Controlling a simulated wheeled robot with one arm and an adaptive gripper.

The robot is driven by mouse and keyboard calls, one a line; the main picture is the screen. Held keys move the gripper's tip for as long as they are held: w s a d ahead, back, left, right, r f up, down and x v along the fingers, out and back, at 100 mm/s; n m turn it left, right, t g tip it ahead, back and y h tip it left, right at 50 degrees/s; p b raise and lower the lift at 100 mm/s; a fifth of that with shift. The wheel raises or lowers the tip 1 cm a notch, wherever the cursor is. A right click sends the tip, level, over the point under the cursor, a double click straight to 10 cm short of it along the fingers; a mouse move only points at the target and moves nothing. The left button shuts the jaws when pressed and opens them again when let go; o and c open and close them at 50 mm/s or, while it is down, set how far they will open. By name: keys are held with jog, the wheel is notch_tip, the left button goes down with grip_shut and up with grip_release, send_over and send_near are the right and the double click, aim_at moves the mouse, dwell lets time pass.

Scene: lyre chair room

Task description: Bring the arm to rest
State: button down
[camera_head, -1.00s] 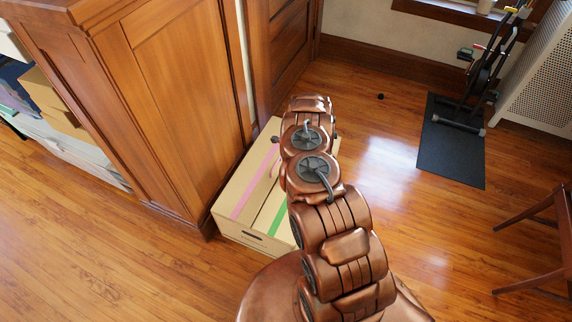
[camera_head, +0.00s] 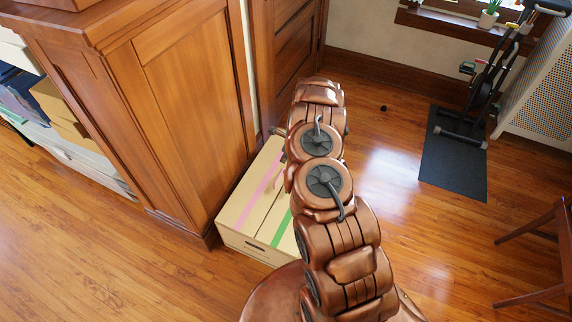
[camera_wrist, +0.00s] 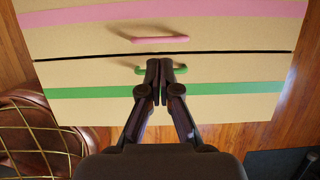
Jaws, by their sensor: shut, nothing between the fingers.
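My arm is copper-coloured and stretches up the middle of the head view; its far end hides part of the box. My gripper (camera_wrist: 160,82) shows in the wrist view, its two dark fingers together with nothing between them. Beyond the fingertips is a cardboard box (camera_head: 237,218) with a pink band and a green band. In the wrist view the box top (camera_wrist: 85,60) shows a pink handle (camera_wrist: 160,40) and a green handle (camera_wrist: 180,70), the green one partly hidden behind the fingertips. I cannot tell whether the fingers touch it.
A wooden cabinet (camera_head: 185,100) stands left of the arm, beside the box. An exercise machine (camera_head: 485,85) on a dark mat (camera_head: 450,165) stands at the back right, by a radiator cover (camera_head: 545,85). A wooden chair (camera_head: 545,240) is at right. Floor (camera_head: 400,220) between is clear.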

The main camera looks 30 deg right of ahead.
jog(key=shift+w+a+r, duration=0.1)
jog(key=shift+r, duration=0.5)
jog(key=shift+w+a+r, duration=0.1)
jog(key=shift+r, duration=0.5)
